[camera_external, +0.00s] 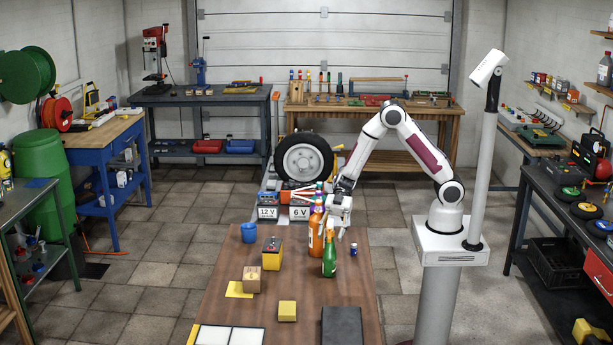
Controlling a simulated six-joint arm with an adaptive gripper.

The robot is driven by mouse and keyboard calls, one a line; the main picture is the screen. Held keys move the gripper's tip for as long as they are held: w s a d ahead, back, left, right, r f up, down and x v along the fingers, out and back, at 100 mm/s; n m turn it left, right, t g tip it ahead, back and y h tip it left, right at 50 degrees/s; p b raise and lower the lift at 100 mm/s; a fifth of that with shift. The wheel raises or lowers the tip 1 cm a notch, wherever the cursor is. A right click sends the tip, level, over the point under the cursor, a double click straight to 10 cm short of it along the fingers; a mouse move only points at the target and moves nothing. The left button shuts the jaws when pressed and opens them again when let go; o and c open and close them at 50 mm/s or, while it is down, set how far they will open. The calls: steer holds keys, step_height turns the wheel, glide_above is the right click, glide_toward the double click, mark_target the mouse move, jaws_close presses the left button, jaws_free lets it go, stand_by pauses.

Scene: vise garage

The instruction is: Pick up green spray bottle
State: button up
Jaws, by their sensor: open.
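The green spray bottle (329,262) stands upright on the brown table, right of the table's middle. It has a dark green body with a pale label and a narrow top. An orange bottle (315,236) stands just behind it to the left. My gripper (340,232) is open and points down above and slightly right of the green bottle's top, apart from it as far as I can tell. Its fingers are small in this view and nothing shows between them.
On the table (229,290) are a blue cup (249,233), a yellow-and-black battery (271,254), a cardboard box (251,280), a yellow block (287,311), a small can (353,249) and a dark flat case (341,326).

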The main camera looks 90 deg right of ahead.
jaws_close()
steer(key=shift+r, duration=0.1)
steer(key=shift+r, duration=0.15)
step_height(320, 180, up, 28)
stand_by(1.2)
stand_by(0.4)
